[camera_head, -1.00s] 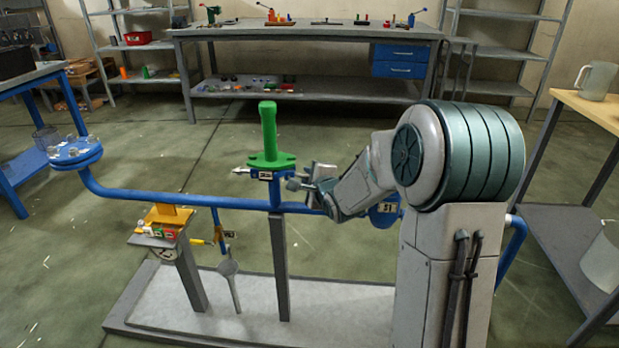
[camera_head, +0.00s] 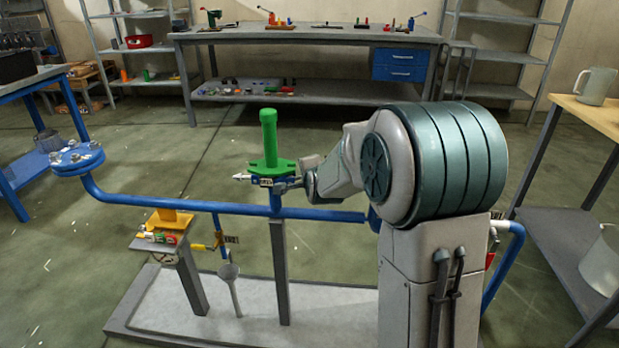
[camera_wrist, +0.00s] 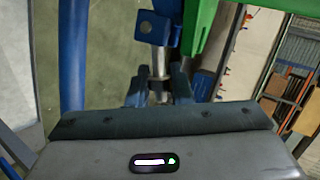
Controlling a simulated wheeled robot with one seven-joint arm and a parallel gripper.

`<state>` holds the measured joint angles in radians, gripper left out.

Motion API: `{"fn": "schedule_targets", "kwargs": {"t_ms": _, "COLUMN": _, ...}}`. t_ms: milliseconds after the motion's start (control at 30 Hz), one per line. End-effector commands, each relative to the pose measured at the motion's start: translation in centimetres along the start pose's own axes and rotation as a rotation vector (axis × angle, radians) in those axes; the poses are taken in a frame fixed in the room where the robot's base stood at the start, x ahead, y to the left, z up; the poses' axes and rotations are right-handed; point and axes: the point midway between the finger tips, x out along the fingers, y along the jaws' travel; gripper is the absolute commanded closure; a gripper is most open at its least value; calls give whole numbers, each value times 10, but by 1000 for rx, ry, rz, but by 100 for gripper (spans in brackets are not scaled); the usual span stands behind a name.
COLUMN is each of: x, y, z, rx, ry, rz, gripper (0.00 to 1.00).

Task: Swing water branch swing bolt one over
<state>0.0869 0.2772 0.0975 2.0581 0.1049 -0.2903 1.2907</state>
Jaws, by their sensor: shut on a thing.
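The green upright piece (camera_head: 269,145) stands with its flange on the blue water branch (camera_head: 275,203). A pale metal swing bolt (camera_head: 240,177) sticks out to the left of the flange. My gripper (camera_wrist: 158,92) is shut on a metal swing bolt (camera_wrist: 159,57) at the right side of the branch flange. In the wrist view this bolt runs away from the dark fingers to a blue lug (camera_wrist: 158,29), close beside the green piece (camera_wrist: 238,25). In the head view my wrist hides the fingertips and most of the held bolt.
The blue pipe (camera_head: 150,201) runs left to a round bolted flange (camera_head: 76,157). Workbench (camera_head: 310,35) and shelves stand behind.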

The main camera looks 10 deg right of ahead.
Motion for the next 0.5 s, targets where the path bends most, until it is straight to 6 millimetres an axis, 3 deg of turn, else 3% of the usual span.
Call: {"fn": "schedule_targets", "kwargs": {"t_ms": 500, "x": -8, "y": -21, "z": 5, "rx": -250, "ry": 108, "rz": 107, "gripper": 100}}
